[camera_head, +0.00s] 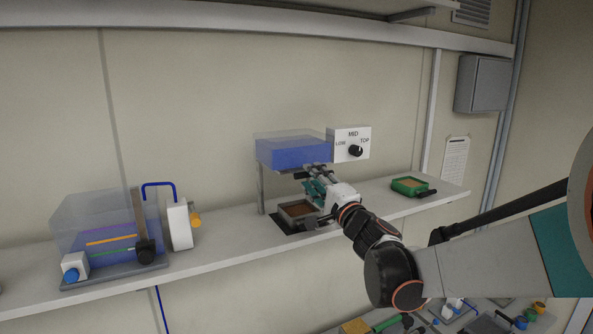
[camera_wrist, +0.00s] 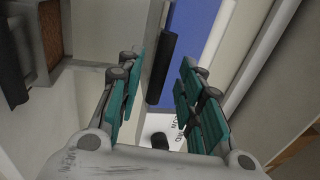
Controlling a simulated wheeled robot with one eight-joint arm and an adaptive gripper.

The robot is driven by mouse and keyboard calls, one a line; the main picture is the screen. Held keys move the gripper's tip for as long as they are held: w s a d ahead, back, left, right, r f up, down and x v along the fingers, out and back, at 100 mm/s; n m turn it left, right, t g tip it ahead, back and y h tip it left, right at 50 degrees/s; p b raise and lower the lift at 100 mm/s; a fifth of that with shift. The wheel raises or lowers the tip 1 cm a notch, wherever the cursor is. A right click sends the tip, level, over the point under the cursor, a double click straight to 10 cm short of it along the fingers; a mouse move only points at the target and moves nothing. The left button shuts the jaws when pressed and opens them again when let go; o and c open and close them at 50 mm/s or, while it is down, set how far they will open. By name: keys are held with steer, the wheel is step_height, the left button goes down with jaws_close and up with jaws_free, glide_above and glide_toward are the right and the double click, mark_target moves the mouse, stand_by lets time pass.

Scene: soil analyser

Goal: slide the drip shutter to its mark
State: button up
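A clear tank with blue liquid (camera_head: 290,152) stands raised over the shelf, and its blue also shows in the wrist view (camera_wrist: 190,35). A dark bar-shaped grip (camera_wrist: 161,68) on a grey strip beside the blue looks like the drip shutter's handle. My gripper (camera_head: 315,185) is just below the tank's right part. In the wrist view, my gripper (camera_wrist: 161,80) has its teal fingers apart, with the dark grip between them in the picture. Contact cannot be told. The shutter's mark cannot be made out.
A soil-filled tray (camera_head: 283,206) sits below the tank. A white LOW/MID/TOP dial panel (camera_head: 363,135) is right of the tank. A green soil tray (camera_head: 424,188) stands farther right. A clear apparatus (camera_head: 80,218) stands at left.

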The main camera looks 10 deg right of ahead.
steer(key=shift+x, duration=1.45)
jaws_close()
steer(key=v, duration=0.3)
steer(key=r+v, duration=0.1)
steer(key=shift+s+d+f, duration=0.1)
steer(key=shift+s+f, duration=0.1)
steer(key=shift+s, duration=0.25)
jaws_free()
steer(key=shift+s, duration=0.1)
